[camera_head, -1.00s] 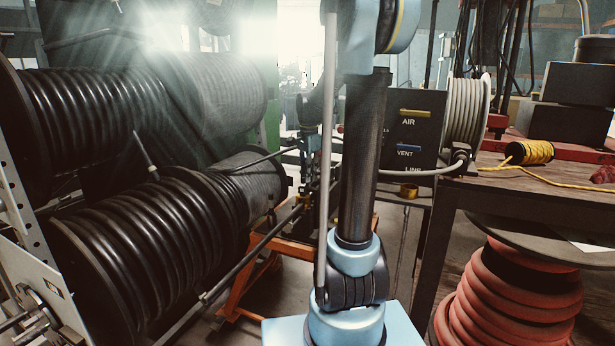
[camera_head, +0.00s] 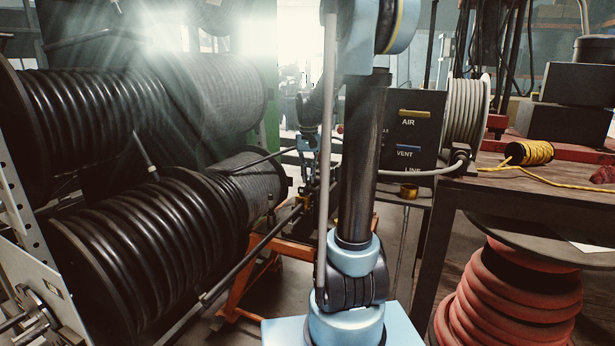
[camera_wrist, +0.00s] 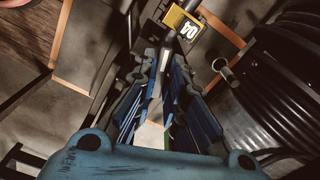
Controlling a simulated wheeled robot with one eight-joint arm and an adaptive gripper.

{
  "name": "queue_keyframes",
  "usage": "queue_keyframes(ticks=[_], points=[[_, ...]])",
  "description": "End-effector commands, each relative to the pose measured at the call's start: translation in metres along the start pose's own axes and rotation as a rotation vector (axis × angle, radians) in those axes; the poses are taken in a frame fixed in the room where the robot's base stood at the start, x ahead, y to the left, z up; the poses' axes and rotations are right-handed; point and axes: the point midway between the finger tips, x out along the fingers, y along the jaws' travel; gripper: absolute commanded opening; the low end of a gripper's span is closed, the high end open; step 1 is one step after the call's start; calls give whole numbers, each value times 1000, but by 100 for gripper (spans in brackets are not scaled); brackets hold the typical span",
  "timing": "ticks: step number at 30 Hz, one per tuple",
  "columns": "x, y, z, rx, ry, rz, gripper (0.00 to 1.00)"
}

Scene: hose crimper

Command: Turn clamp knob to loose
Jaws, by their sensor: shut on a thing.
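My gripper (camera_wrist: 169,70) reaches away from the wrist camera, its two blue-padded fingers on either side of a narrow grey piece (camera_wrist: 168,86). It is shut on this piece, which I take to be the clamp knob; its shape and marks are mostly hidden by the fingers. In the head view my gripper (camera_head: 307,146) is small and partly hidden behind my own arm, above the orange stand (camera_head: 262,262). The knob cannot be made out there.
Black hose reels (camera_head: 140,245) fill the left side. A dark AIR/VENT panel (camera_head: 408,130) and a pale hose coil (camera_head: 465,112) stand right of my arm. A workbench (camera_head: 520,190) carries a yellow cord spool (camera_head: 530,152); a red hose reel (camera_head: 510,300) stands below.

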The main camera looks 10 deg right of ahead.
Motion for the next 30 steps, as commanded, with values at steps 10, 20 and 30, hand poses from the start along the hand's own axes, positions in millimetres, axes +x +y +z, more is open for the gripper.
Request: queue_keyframes(ticks=[10,20,30], points=[[0,-2,-2,-327,4,-3,0],[0,-1,-1,-640,4,-1,0],[0,0,-1,-948,3,1,0]])
